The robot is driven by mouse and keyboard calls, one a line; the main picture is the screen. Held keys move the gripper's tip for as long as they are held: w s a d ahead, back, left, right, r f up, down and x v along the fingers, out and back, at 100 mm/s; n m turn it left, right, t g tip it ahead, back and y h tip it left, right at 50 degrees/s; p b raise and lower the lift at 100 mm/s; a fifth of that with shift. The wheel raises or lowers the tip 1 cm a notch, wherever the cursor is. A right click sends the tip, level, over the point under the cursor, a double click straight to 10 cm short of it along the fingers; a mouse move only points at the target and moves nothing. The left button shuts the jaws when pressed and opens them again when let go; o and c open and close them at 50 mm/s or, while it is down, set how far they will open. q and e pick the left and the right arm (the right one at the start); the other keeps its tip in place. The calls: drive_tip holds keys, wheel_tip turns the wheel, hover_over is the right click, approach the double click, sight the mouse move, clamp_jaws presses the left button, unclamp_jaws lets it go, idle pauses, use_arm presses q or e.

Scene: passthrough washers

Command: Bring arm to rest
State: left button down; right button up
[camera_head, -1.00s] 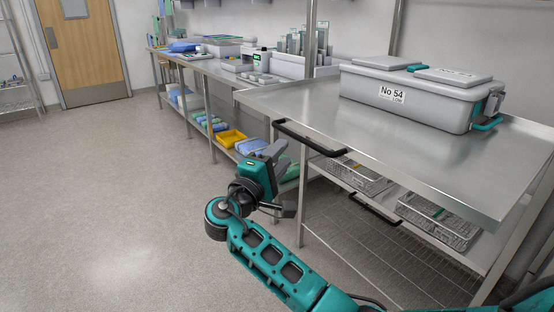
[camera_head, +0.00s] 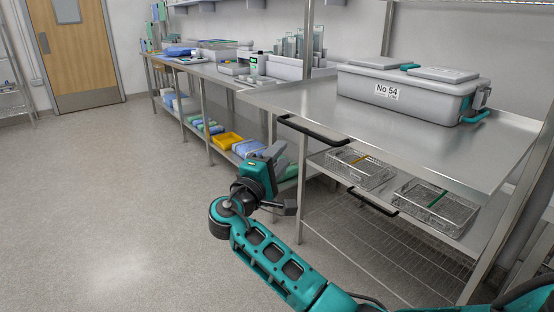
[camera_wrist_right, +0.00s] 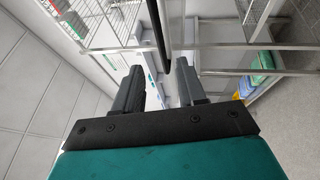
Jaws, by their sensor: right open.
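My right arm, teal and black, reaches in from the lower right of the head view. My right gripper (camera_head: 283,176) is raised in the air in front of the steel tables, over the floor. In the right wrist view its two dark fingers (camera_wrist_right: 162,88) stand apart with nothing between them. A black bar shows beyond the fingers in that view, and I cannot tell how near it is. My left gripper does not show.
A steel table (camera_head: 300,104) with a black handle (camera_head: 313,131) stands right of the gripper, bearing a grey box labelled No 54 (camera_head: 410,92). Wire baskets (camera_head: 435,208) sit on its lower shelf. A yellow bin (camera_head: 227,140) is under the far bench. Open floor (camera_head: 100,200) lies left.

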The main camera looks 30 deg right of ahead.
idle(0.6)
drive_tip(key=s+a+f+n+t+y+p, duration=0.1)
drive_tip(key=s+a+f+y, duration=0.2)
drive_tip(key=f, duration=0.4)
drive_tip(key=s+a+f+n+y+p, duration=0.1)
drive_tip(key=s+a+f+y+p, duration=0.1)
drive_tip(key=f+y, duration=0.4)
drive_tip(key=s+a+f+t+y+p, duration=0.1)
drive_tip(key=s+a+f+y, duration=0.15)
drive_tip(key=f, duration=0.55)
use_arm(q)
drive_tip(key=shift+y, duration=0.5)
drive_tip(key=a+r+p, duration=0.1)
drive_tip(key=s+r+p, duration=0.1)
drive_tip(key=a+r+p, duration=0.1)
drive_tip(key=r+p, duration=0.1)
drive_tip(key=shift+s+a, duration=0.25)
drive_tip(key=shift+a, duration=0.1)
use_arm(e)
drive_tip(key=s+a+f+m+y, duration=0.1)
drive_tip(key=s+a+m+y, duration=0.2)
drive_tip(key=s, duration=0.6)
drive_tip(key=s+a+f+m+y, duration=0.1)
drive_tip(key=s+a+m+y, duration=0.2)
drive_tip(key=s, duration=0.6)
drive_tip(key=shift+s+a+f+y, duration=0.2)
drive_tip(key=shift+a+y, duration=0.85)
drive_tip(key=shift+y, duration=0.1)
